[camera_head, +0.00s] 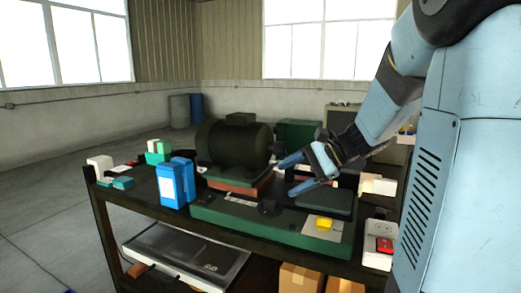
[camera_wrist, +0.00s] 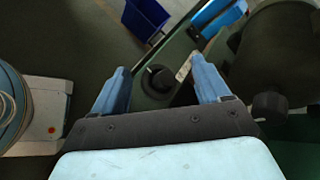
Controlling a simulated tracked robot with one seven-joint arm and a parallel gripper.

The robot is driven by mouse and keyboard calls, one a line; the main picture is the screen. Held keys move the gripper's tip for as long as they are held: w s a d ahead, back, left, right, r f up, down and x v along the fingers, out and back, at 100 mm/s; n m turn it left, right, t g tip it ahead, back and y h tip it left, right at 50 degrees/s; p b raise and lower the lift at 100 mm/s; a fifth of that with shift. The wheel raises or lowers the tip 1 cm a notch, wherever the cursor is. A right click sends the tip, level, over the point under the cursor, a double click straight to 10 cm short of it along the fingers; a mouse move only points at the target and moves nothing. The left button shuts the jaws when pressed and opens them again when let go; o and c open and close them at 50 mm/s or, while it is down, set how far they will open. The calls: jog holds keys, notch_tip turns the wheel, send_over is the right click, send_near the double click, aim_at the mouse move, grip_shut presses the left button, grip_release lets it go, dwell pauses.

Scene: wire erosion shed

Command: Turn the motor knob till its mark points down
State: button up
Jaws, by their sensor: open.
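The black motor knob (camera_head: 268,206) stands on the green base (camera_head: 215,207) in front of the dark motor (camera_head: 233,147). In the wrist view the knob (camera_wrist: 159,78) shows between my fingers, with a pale strip beside it on the right; I cannot make out which way its mark points. My gripper (camera_head: 286,177) is open and empty, above and behind the knob in the head view, fingers pointing left. In the wrist view my gripper (camera_wrist: 159,70) has one finger on each side of the knob, with gaps on both sides. I see no contact.
Blue boxes (camera_head: 172,184) stand left of the motor. A yellow button (camera_head: 323,223) sits at the right of the base. A white box with a red switch (camera_head: 379,245) is at the cart's right end. Small boxes lie at the left end. The floor at left is clear.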

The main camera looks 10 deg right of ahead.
jog(key=w+d+m+t+y, duration=0.2)
jog(key=w+d+m+t, duration=0.1)
jog(key=w+d, duration=0.25)
jog(key=m+t+y, duration=0.1)
jog(key=m+t, duration=0.3)
jog(key=m, duration=0.1)
send_near(286, 148)
jog(key=x, duration=1.2)
jog(key=shift+s+a, duration=0.15)
jog(key=shift+a, duration=0.15)
jog(key=shift+c, duration=0.4)
jog(key=c, duration=1)
jog(key=shift+o, duration=0.2)
jog(key=shift+r+m, duration=0.1)
jog(key=shift+m, duration=1.3)
jog(key=shift+d, duration=0.1)
